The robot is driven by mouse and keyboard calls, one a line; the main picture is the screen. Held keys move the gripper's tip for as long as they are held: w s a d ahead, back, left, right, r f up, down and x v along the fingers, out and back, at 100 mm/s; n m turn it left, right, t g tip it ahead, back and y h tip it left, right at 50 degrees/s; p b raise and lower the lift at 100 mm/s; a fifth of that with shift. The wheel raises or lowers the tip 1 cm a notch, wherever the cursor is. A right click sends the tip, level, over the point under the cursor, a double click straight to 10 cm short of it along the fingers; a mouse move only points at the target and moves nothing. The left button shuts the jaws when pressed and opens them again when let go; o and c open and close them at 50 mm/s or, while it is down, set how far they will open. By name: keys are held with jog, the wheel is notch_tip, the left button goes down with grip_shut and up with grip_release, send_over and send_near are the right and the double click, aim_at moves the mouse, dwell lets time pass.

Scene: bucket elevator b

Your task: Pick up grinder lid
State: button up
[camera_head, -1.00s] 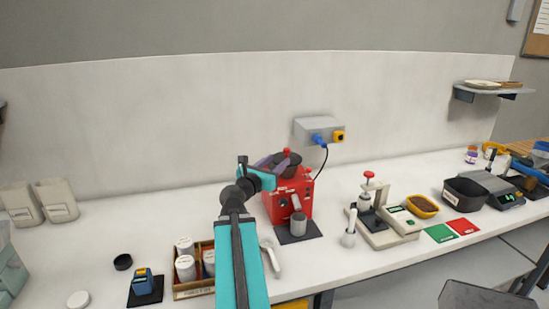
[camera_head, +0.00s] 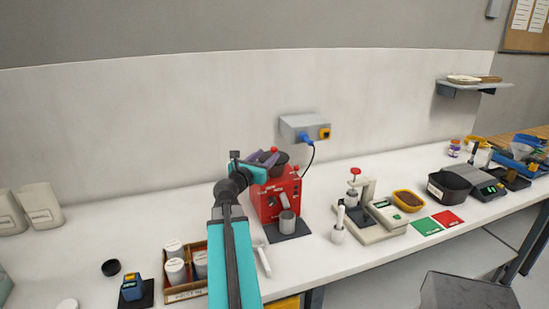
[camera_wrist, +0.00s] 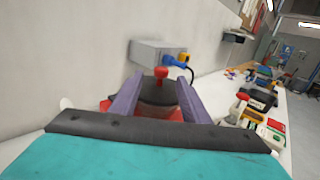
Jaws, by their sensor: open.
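The red grinder (camera_head: 279,196) stands on the bench against the wall. Its dark lid (camera_head: 284,157) with a small red knob sits on top. In the wrist view the lid (camera_wrist: 158,96) and its red knob lie ahead, in the gap between my two purple fingers. My gripper (camera_head: 266,157) is open at the top of the grinder, its fingers reaching to either side of the lid. Whether the fingers touch the lid cannot be told. My gripper also fills the lower wrist view (camera_wrist: 155,90). Part of the grinder is hidden behind my gripper and arm.
A grey socket box (camera_head: 304,127) with a blue plug is on the wall just behind the grinder. A wooden box of jars (camera_head: 186,292) stands left of my arm. A press on a scale (camera_head: 368,217) stands to the right.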

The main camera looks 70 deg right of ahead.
aim_at(272, 151)
jog(key=shift+s+d+p, duration=0.15)
jog(key=shift+d+p, duration=0.1)
jog(key=shift+d, duration=1)
jog(key=shift+s+d+p, duration=0.15)
jog(key=shift+d+p, duration=0.1)
jog(key=shift+d, duration=0.95)
jog(key=shift+s+d+r+p, duration=0.15)
jog(key=shift+d+p, duration=0.35)
jog(key=shift+d, duration=0.3)
jog(key=shift+s+d+r+p, duration=0.1)
jog(key=shift+d+p, duration=0.35)
jog(key=shift+d, duration=0.35)
jog(key=shift+d+f, duration=0.15)
jog(key=shift+d, duration=0.85)
jog(key=shift+s, duration=0.1)
jog(key=shift+c, duration=0.4)
grip_shut()
